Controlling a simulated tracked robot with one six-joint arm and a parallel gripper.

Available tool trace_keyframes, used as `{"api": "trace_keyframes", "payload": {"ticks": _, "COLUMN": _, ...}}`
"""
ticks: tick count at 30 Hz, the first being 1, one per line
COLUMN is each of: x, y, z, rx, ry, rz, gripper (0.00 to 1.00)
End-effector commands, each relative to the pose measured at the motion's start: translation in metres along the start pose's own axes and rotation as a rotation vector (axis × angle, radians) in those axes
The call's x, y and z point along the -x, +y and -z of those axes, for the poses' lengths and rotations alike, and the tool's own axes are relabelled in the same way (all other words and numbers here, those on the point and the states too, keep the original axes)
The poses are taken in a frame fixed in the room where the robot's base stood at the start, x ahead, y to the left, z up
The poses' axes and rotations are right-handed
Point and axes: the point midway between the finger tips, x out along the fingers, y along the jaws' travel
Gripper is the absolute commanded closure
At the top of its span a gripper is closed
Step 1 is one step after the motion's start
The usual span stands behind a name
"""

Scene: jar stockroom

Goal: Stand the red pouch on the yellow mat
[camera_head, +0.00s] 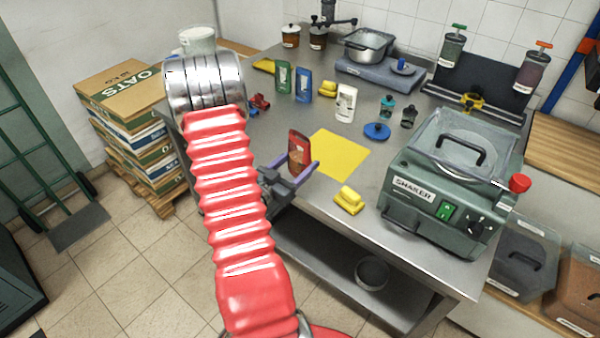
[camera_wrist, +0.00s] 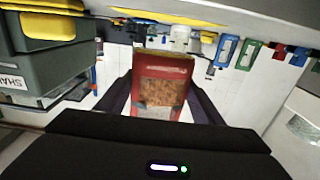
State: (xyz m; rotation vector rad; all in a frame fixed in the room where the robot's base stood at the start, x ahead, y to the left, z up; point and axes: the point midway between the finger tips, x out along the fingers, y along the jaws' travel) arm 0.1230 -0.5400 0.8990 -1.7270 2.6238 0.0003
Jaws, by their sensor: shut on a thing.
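The red pouch (camera_head: 298,150) is upright between the purple fingers of my gripper (camera_head: 296,167), at the left edge of the yellow mat (camera_head: 340,152) in the head view. In the wrist view, the red pouch (camera_wrist: 161,84) shows its front with a brown window, and my gripper (camera_wrist: 160,100) is shut on it from both sides. That view looks upside down. Whether the pouch's base touches the table or hangs above it I cannot tell. The mat lies flat and bare on the steel table.
A yellow block (camera_head: 349,200) lies in front of the mat, and the green shaker machine (camera_head: 450,185) stands to its right. Behind the mat are a white pouch (camera_head: 346,103), a blue disc (camera_head: 377,131), a blue pouch (camera_head: 303,85) and a green pouch (camera_head: 283,77).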

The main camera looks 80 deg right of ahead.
Motion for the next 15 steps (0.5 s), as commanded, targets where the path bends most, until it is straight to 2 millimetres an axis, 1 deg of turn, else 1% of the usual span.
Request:
{"api": "trace_keyframes", "payload": {"ticks": 3, "x": -0.0002, "y": -0.0003, "z": -0.0066, "rx": 0.001, "ry": 0.0, "rz": 0.0, "gripper": 0.7}}
{"api": "trace_keyframes", "payload": {"ticks": 15, "x": -0.0004, "y": 0.0, "z": -0.0096, "rx": 0.0, "ry": 0.0, "rz": 0.0, "gripper": 0.7}}
